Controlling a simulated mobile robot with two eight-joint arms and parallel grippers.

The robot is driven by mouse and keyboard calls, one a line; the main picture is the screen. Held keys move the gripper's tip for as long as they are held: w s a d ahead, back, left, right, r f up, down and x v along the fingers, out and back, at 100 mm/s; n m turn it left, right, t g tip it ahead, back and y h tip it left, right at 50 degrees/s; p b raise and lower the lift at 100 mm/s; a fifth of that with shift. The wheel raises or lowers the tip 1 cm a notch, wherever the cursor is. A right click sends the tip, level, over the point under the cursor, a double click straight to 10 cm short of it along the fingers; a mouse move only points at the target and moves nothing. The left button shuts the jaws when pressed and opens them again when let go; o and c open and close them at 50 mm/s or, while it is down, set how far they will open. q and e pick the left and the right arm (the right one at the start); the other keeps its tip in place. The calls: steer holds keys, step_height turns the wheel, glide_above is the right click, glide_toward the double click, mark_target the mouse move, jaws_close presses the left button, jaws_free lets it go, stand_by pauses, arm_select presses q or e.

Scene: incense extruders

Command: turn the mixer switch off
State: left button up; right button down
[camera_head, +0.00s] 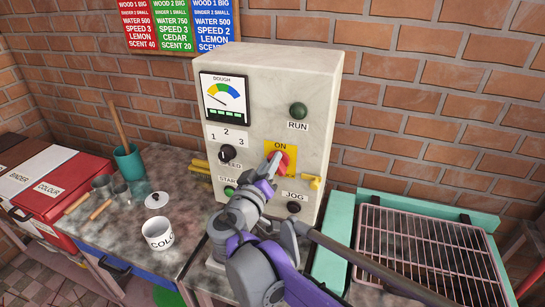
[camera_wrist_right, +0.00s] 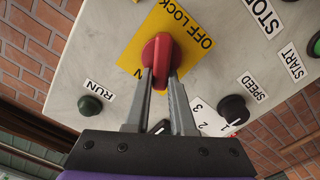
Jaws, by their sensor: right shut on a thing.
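The mixer switch is a red rotary handle (camera_head: 281,161) on a yellow plate (camera_head: 263,152) on the grey control box (camera_head: 262,85). "ON" shows at the plate's top in the head view. In the right wrist view the red handle (camera_wrist_right: 161,62) lies between the fingers, and "OFF LOCK" reads on the yellow plate (camera_wrist_right: 187,25). My right gripper (camera_head: 272,166) is shut on the handle; it also shows in the right wrist view (camera_wrist_right: 161,78). I cannot tell exactly which mark the handle points to. My left gripper is not in view.
The box also carries a dark green RUN lamp (camera_head: 298,110), a black speed knob (camera_head: 228,153), a START button (camera_head: 229,191), a JOG button (camera_head: 293,207) and a dough gauge (camera_head: 224,97). A wire rack (camera_head: 430,250) stands right; a white cup (camera_head: 158,234) stands left.

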steer(key=n, duration=0.3)
steer(key=f+n+p, duration=0.1)
steer(key=n, duration=0.3)
steer(key=a+n, duration=0.1)
steer(key=n, duration=0.3)
steer(key=shift+w+f+p, duration=0.1)
steer(key=shift+f+p, duration=0.2)
steer(key=shift+p, duration=0.1)
steer(key=c, duration=0.8)
jaws_free()
steer(key=shift+o, duration=0.2)
steer(key=v, duration=1.1)
steer(key=shift+b, duration=0.4)
steer(key=shift+w+d, duration=0.1)
